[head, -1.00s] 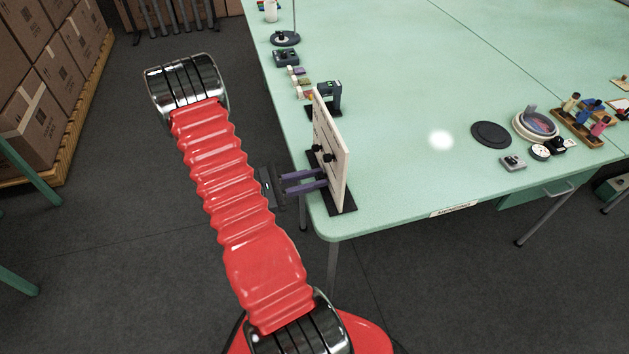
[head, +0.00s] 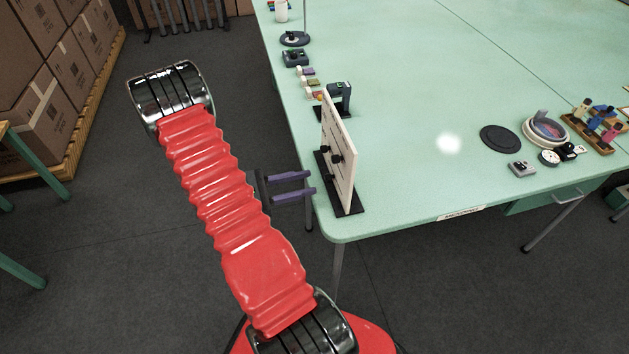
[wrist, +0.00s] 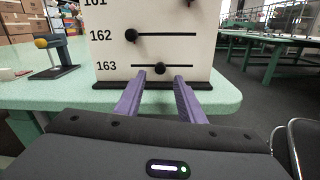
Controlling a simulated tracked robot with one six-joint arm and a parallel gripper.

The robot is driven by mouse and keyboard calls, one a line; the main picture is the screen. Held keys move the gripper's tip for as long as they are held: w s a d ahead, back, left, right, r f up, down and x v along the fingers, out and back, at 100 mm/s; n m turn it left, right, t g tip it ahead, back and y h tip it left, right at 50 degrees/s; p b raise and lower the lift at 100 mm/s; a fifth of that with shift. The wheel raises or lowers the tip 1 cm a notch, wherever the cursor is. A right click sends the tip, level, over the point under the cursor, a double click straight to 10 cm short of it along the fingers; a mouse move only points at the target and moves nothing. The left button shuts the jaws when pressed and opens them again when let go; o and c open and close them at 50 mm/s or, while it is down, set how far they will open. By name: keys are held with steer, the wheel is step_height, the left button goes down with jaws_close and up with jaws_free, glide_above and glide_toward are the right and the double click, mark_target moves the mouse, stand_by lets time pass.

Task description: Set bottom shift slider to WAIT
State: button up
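The slider board (head: 338,150) is a white upright panel on a black base at the table's near left corner. In the wrist view the board (wrist: 205,50) shows rows marked 162 and 163, with 161 cut off at the top. The bottom slider knob (wrist: 160,69) is black and sits near the middle of its slot in row 163. The row 162 knob (wrist: 131,35) sits at the left end of its slot. I see no WAIT label. My gripper (head: 312,183) is open and empty, its purple fingers apart and short of the board. In the wrist view its fingertips (wrist: 160,75) point just below the bottom knob.
The green table (head: 400,140) holds a black disc (head: 500,139), a round dish (head: 546,130) and small figures on a wooden stand at right. Small devices line its left edge behind the board. Stacked cartons (head: 45,110) stand at far left.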

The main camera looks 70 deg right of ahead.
steer(key=v, duration=0.8)
steer(key=shift+a, duration=0.1)
stand_by(0.3)
steer(key=shift+f, duration=0.1)
steer(key=s+a+f+m+t+y, duration=0.1)
steer(key=s+a+f+m+y, duration=0.1)
steer(key=s+a+f+y, duration=0.15)
steer(key=w+a+r+m+t+y, duration=0.2)
steer(key=a+m+t+y, duration=0.15)
steer(key=a, duration=0.55)
steer(key=w+a+r+m+t+y, duration=0.1)
steer(key=w+a+r+t, duration=0.3)
steer(key=a+r, duration=0.25)
steer(key=w+a+r+m+t+y, duration=0.1)
steer(key=w+a+r+t+y, duration=0.15)
steer(key=a+r+t, duration=0.45)
steer(key=a+r+n+t, duration=0.1)
steer(key=a+r+t, duration=0.3)
steer(key=a+r, duration=0.5)
step_height(320, 180, up, 4)
steer(key=shift+s+a+f+n, duration=0.25)
steer(key=shift+s+n, duration=0.1)
steer(key=shift+s, duration=0.1)
